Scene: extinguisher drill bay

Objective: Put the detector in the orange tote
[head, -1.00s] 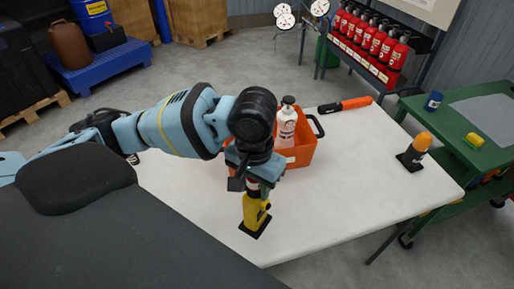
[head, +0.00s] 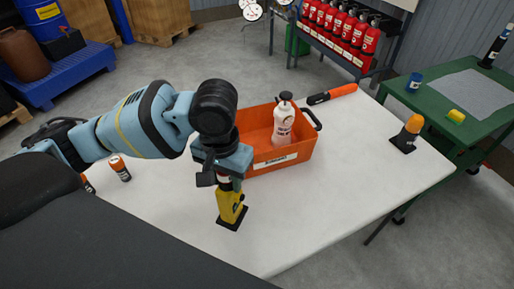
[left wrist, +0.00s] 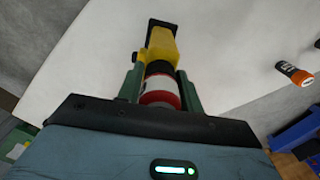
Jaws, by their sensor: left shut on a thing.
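My left gripper (head: 226,176) is shut on a yellow thing with a black end (head: 230,207), which I take to be the detector. In the left wrist view the fingers (left wrist: 160,85) clasp its red and white banded part, and its yellow body (left wrist: 161,46) points away. It hangs upright in the head view, its black end at or just above the white table; I cannot tell if it touches. The orange tote (head: 262,171) stands just behind and right of the gripper, holding a white bottle with a black top (head: 283,125). My right gripper is not in view.
An orange-and-black handled thing (head: 333,94) lies behind the tote. An orange-topped black thing (head: 406,135) stands at the table's right. The table's front right is clear. A green bench (head: 440,130) stands at right.

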